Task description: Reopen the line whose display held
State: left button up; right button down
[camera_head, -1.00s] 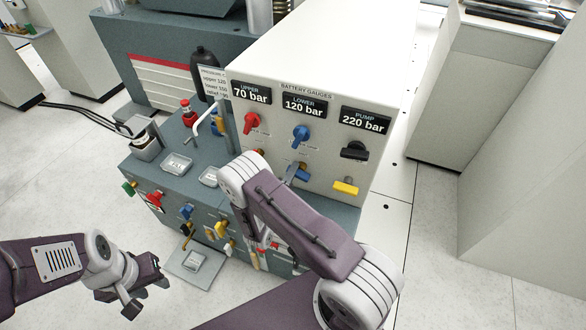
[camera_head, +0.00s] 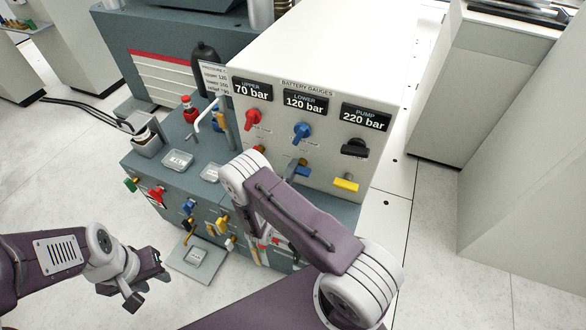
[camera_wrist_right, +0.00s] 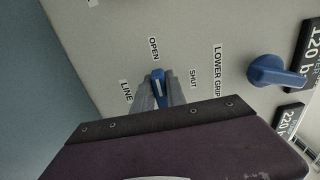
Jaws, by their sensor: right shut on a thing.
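The white gauge panel (camera_head: 300,60) carries three displays: upper (camera_head: 252,90) reads 70 bar, lower (camera_head: 305,102) 120 bar, pump (camera_head: 365,117) 220 bar. My right gripper (camera_wrist_right: 158,92) is shut on the blue line lever (camera_wrist_right: 158,80) under the lower display. In the right wrist view the lever's tip points at the OPEN label (camera_wrist_right: 154,48); the SHUT label (camera_wrist_right: 194,79) is to its right. In the head view my right arm partly hides this lever (camera_head: 302,171). My left gripper (camera_head: 150,286) is open and empty, low at left.
A red knob (camera_head: 253,119), a blue knob (camera_head: 301,131) and a black knob (camera_head: 355,148) sit under the displays. A yellow lever (camera_head: 345,184) is at lower right. Several coloured valves line the grey cabinet front. A pressure card (camera_head: 214,80) stands beside the panel, partly hidden.

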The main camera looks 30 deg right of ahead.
jog(key=c, duration=1.4)
grip_release()
jog(key=shift+o, duration=0.2)
jog(key=v, duration=0.9)
jog(key=shift+p, duration=0.4)
